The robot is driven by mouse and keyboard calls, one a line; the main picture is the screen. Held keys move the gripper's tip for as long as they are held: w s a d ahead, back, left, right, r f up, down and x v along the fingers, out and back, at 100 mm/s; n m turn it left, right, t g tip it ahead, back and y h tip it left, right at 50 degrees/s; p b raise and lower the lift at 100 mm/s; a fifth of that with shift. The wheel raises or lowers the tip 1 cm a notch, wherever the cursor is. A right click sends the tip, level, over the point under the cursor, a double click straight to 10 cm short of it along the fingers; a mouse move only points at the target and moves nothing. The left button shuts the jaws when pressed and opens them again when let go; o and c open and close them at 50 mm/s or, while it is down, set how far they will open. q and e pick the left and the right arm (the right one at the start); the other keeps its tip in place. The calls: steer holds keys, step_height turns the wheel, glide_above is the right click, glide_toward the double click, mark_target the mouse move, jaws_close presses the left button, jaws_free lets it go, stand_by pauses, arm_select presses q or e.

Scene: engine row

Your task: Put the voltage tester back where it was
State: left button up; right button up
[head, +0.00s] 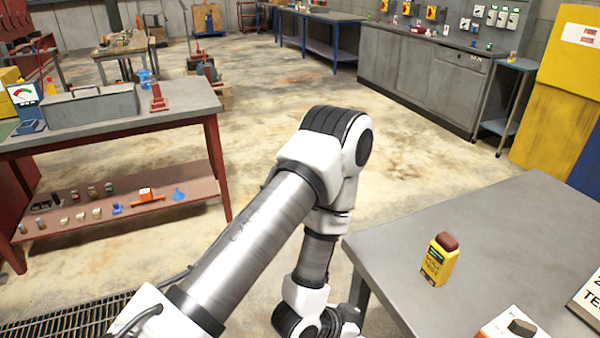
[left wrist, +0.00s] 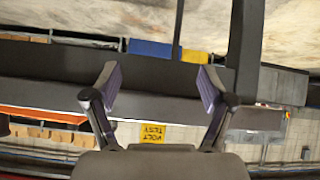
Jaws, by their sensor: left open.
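The voltage tester (head: 439,258), a yellow block with a dark label and a brown top, stands upright on the grey table (head: 480,220) at the right of the head view. No gripper touches it there. My left gripper (left wrist: 152,82) is open and empty in the left wrist view. In the head view its arm crosses the middle and bends down out of the bottom edge, so the fingers are hidden. A yellow label reading VOLT TEST (left wrist: 167,134) shows upside down in the left wrist view, beyond the fingers. My right gripper is not in view.
A white box (head: 512,324) and a lettered sign (head: 588,297) occupy the grey table's near right. A red-legged bench (head: 180,108) with a lower shelf (head: 200,188) of small items stands left. Open floor lies between. Grey cabinets (head: 415,75) line the back.

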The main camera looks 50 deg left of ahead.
arm_select(q)
steer(key=s+a+f+n+g+y, duration=0.1)
steer(key=s+f+g, duration=0.3)
steer(key=s, duration=0.5)
steer(key=s+a+f+n+g+y, duration=0.2)
steer(key=s+f+g, duration=0.3)
steer(key=s+f, duration=0.3)
steer(key=shift+s+f, duration=0.15)
steer(key=shift+s, duration=0.3)
